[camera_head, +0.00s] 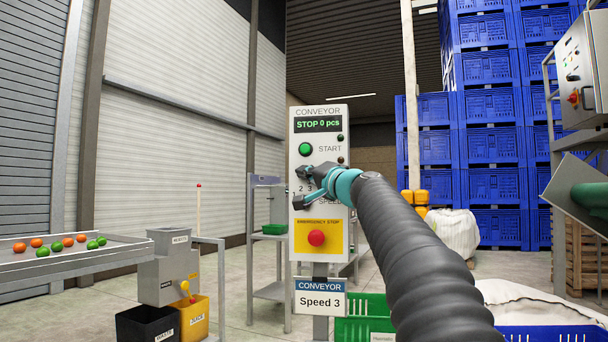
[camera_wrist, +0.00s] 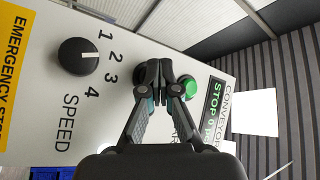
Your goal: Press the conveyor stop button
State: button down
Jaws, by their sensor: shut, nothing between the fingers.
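The white conveyor control panel (camera_head: 298,118) stands upright ahead of me, its green-lettered display (camera_head: 318,125) reading "STOP 0 pcs". My gripper (camera_head: 303,172) is shut and empty in front of the panel, just below the green START button (camera_head: 305,149). In the wrist view the closed fingertips (camera_wrist: 165,72) are beside the green button (camera_wrist: 190,88). A dark round part (camera_wrist: 139,76), possibly the stop button, shows partly behind the fingertips; its label is hidden. I cannot tell whether the fingertips touch it.
The black speed dial (camera_wrist: 78,57) is beside the numbers 1 to 4. A red emergency stop button (camera_head: 316,238) on yellow sits lower on the panel. A sign (camera_head: 320,299) below reads "Speed 3".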

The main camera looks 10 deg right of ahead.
jog(key=shift+s+a+b, duration=0.3)
jog(key=shift+s+b, duration=0.1)
jog(key=shift+s, duration=0.25)
jog(key=shift+s, duration=0.1)
jog(key=shift+s+a+b, duration=0.35)
jog(key=shift+s+b, duration=0.05)
jog(key=shift+s, duration=0.35)
jog(key=shift+s+a+b, duration=0.3)
jog(key=shift+s+b, duration=0.1)
jog(key=shift+s, duration=0.3)
jog(key=shift+s+a+b, duration=0.35)
jog(key=shift+s+b, duration=0.05)
jog(key=shift+s, duration=0.35)
